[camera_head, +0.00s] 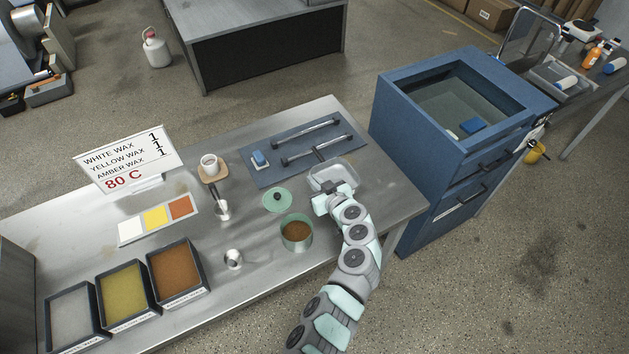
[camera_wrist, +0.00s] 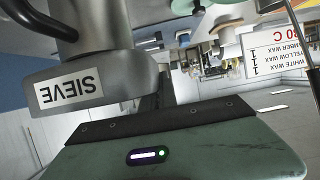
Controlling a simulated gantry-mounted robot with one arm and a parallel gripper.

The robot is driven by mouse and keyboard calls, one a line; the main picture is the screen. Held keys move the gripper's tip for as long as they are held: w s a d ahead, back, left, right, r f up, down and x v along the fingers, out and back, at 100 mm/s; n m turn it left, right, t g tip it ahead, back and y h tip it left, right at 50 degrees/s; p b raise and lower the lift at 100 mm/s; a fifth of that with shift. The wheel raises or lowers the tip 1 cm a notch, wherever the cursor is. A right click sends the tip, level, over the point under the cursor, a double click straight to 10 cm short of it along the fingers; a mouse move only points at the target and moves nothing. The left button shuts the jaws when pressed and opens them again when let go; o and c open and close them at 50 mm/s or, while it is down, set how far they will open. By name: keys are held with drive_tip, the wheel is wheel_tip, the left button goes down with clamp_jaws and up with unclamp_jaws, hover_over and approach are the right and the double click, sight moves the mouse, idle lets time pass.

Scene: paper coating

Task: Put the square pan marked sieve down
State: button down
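The square pan (camera_head: 331,172) is light grey and shallow, at the right end of the steel table in the head view. In the wrist view its grey side (camera_wrist: 115,88) is close up at the left, with a white SIEVE label that appears upside down. My gripper (camera_head: 328,188) is at the pan's near side and appears shut on it. The fingertips are mostly hidden in both views. I cannot tell whether the pan touches the table.
A blue-grey mat (camera_head: 290,170) with metal bars lies behind the pan. A pot of brown material (camera_head: 296,234) and a green lid (camera_head: 277,200) are to the left. A blue cabinet (camera_head: 420,170) with an open-topped tank stands right of the table.

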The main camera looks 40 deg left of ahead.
drive_tip(key=shift+f+b, duration=0.5)
drive_tip(key=shift+b, duration=0.35)
drive_tip(key=c, duration=1.7)
unclamp_jaws()
drive_tip(key=shift+r, duration=0.1)
drive_tip(key=shift+r+p, duration=0.75)
drive_tip(key=shift+p, duration=0.45)
drive_tip(key=shift+d+f+b, duration=0.1)
drive_tip(key=shift+d+b, duration=0.25)
drive_tip(key=shift+b, duration=0.1)
drive_tip(key=b+v, duration=0.1)
drive_tip(key=v, duration=1)
drive_tip(key=shift+s+f+b, duration=0.1)
drive_tip(key=shift+s+b, duration=0.05)
drive_tip(key=shift+b, duration=0.15)
